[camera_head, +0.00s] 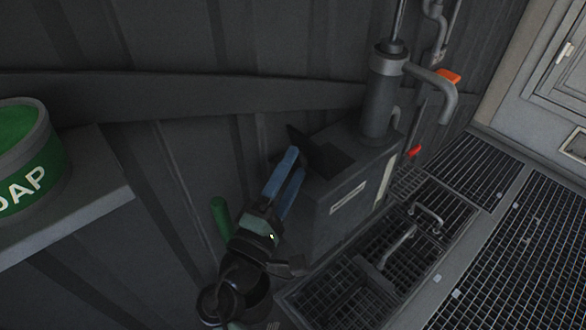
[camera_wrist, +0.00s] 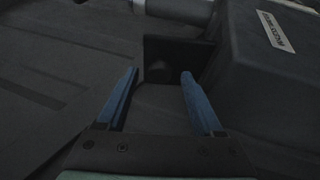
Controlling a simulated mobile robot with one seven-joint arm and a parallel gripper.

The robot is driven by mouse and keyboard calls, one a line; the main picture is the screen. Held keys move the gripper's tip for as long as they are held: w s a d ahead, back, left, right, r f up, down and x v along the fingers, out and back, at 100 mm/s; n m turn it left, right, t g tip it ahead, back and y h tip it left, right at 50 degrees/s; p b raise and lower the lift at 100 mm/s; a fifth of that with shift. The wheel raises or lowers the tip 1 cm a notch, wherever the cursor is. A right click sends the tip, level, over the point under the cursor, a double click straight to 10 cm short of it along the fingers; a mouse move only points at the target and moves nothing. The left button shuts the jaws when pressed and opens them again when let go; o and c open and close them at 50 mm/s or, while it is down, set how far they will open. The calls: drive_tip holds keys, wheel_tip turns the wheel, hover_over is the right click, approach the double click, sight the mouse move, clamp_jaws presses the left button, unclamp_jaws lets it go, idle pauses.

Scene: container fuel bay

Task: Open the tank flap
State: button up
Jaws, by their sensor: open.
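The grey tank (camera_head: 345,205) is a box with a pale label, standing against the wall right of my gripper. A dark flat plate, which looks like the tank flap (camera_head: 322,153), sticks out at the tank's upper left edge. I cannot tell how far open it is. My gripper (camera_head: 297,161) has blue fingers, spread and empty, just left of and below the plate. In the wrist view, a dark square area (camera_wrist: 180,52) lies beyond the fingertips, beside the labelled tank (camera_wrist: 265,85). I see no clear contact.
A pump cylinder (camera_head: 381,95) with a bent spout rises from the tank. A green soap tub (camera_head: 27,160) stands on a grey shelf (camera_head: 85,205) at left. A floor grate (camera_head: 365,285) with metal handles lies in front of the tank. Ribbed wall is close behind.

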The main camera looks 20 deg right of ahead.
drive_tip(key=shift+w+d, duration=0.2)
drive_tip(key=shift+w, duration=0.05)
clamp_jaws()
idle(1.4)
